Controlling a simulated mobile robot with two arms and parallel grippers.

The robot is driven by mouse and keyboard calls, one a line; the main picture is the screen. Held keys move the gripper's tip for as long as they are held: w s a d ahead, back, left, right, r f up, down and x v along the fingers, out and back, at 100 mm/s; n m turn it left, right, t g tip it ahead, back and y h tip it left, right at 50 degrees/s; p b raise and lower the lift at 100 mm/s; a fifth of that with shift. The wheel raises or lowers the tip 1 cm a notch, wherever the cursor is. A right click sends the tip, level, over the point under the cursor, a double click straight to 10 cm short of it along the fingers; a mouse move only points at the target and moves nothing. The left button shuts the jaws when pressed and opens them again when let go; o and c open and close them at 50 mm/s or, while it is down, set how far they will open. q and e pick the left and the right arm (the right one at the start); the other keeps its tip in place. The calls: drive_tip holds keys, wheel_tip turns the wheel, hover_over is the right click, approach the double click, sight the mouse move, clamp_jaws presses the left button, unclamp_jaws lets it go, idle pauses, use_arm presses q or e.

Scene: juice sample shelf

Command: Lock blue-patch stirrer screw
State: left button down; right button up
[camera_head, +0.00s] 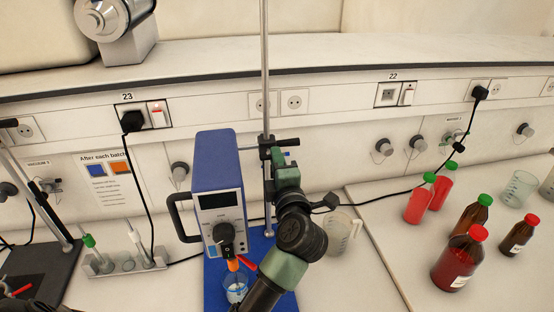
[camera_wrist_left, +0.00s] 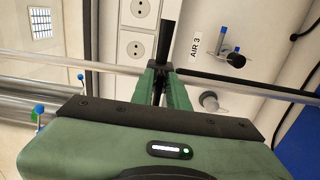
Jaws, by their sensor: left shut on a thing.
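A blue stirrer (camera_head: 218,175) with a dark display and black knob is mounted beside a tall metal rod (camera_head: 265,70). A black clamp (camera_head: 278,144) joins it to the rod at its upper right. My left gripper (camera_head: 285,172) reaches up from below, just under the clamp. In the left wrist view its green fingers (camera_wrist_left: 162,85) are shut on a black tapered part, seemingly the screw handle (camera_wrist_left: 165,42). The screw itself is mostly hidden by the gripper in the head view. The rod also crosses the left wrist view. My right gripper is out of view.
A beaker (camera_head: 236,288) stands below the stirrer on a blue base (camera_head: 285,243). A clear jug (camera_head: 342,232) is right of my arm. Red and brown bottles (camera_head: 460,262) stand further right. Probes in a holder (camera_head: 125,264) stand at left. A cable runs behind.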

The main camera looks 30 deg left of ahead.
use_arm(q)
drive_tip(key=shift+f, duration=0.1)
idle(0.3)
drive_tip(key=c, duration=1.4)
unclamp_jaws()
drive_tip(key=b+v, duration=0.3)
drive_tip(key=v, duration=0.4)
drive_tip(key=shift+s+d, duration=0.2)
drive_tip(key=shift+s, duration=0.15)
